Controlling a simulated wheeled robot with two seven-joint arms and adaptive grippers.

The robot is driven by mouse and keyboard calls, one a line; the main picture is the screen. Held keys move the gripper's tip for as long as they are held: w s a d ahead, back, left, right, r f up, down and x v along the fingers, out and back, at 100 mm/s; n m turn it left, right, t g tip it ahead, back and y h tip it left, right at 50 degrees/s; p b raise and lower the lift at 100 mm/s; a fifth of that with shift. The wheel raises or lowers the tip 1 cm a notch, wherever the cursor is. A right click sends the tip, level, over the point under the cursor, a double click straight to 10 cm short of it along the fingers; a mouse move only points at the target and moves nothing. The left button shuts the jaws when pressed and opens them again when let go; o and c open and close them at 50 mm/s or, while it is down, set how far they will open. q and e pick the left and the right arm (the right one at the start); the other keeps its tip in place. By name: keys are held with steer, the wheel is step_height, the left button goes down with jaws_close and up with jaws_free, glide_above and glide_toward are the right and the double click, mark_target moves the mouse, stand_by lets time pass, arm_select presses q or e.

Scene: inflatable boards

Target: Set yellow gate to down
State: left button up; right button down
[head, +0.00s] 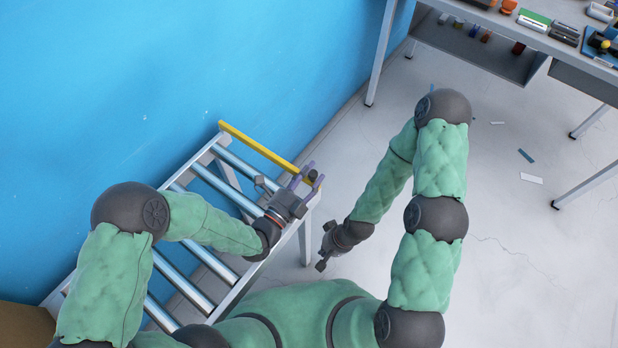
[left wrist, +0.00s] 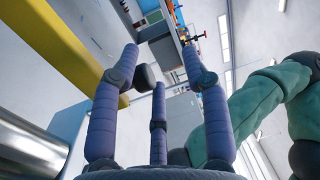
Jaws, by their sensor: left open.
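The yellow gate (head: 262,150) is a bar across the far end of the roller conveyor. A dark knob (head: 313,175) sits at its right end. I cannot tell its exact height over the rollers. My left gripper (head: 308,172) is open at this right end, its purple fingers around or beside the knob. In the left wrist view the gate (left wrist: 62,50) runs along the upper left, and the knob (left wrist: 146,77) shows between the spread fingers (left wrist: 160,62); contact is unclear. My right gripper (head: 321,262) hangs right of the conveyor, away from the gate; its fingers are unclear.
The roller conveyor (head: 208,258) stands along the blue wall (head: 120,90), with a roller (left wrist: 25,140) close by in the left wrist view. A workbench (head: 480,40) with small items stands at the upper right. The floor (head: 520,240) between is mostly clear, with a few scraps.

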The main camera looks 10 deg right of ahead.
arm_select(q)
step_height(320, 180, up, 7)
steer(key=shift+r, duration=0.15)
stand_by(0.8)
